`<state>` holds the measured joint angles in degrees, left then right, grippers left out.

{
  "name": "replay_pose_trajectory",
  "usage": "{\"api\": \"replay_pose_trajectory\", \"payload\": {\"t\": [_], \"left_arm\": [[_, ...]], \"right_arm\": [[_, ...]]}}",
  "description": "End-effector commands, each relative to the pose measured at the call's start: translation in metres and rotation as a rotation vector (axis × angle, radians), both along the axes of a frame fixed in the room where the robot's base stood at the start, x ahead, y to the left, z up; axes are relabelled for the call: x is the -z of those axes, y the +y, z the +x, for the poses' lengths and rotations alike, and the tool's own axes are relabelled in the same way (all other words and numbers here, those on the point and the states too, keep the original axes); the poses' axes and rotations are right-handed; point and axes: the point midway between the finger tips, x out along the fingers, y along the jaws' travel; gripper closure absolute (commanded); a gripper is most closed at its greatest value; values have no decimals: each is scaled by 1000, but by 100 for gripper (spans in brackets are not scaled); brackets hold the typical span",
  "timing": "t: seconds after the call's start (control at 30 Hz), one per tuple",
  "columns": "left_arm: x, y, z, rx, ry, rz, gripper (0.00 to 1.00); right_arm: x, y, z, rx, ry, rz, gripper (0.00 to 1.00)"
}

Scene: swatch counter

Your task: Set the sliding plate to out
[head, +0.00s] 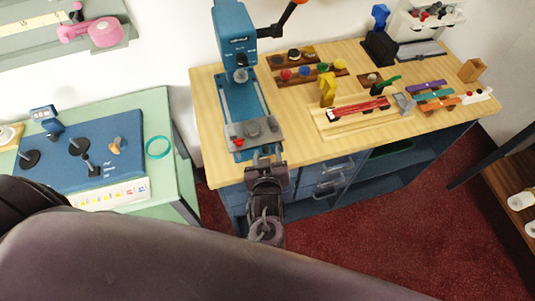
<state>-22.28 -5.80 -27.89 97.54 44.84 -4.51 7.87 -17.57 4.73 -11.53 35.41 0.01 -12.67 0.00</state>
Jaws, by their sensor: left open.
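The sliding plate (268,136) looks like the grey plate at the front end of the blue press's base (240,97). It carries a small red part and round dark knobs. My left gripper (264,154) is at the counter's front edge, just in front of the plate, with its fingers open and pointing at it. I cannot tell whether the fingertips touch the plate or its front edge. The gripper hides part of the counter edge there. My right gripper is not in view.
The press head (235,38) with its orange-tipped lever stands above the base. Wooden racks with coloured knobs (305,72) and a tray with a red strip (358,109) lie to the right. A green table (158,105) with a blue panel stands at left. Drawers are below the counter.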

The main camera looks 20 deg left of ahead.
Motion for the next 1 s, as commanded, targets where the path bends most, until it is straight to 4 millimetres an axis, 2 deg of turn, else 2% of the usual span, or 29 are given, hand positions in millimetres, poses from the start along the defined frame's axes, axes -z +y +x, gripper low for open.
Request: {"api": "replay_pose_trajectory", "payload": {"t": [0.1, 0.3, 0.43, 1.0], "left_arm": [[-4, -6, -17, 0, 3, -4, 55], [-17, -16, -46, -1, 4, -2, 55], [-22, -20, -58, 1, 5, -1, 55], [-26, -21, -62, 1, 3, 0, 55]], "right_arm": [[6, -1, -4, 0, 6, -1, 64], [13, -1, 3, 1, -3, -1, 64], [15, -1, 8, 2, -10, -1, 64], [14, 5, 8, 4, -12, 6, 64]]}}
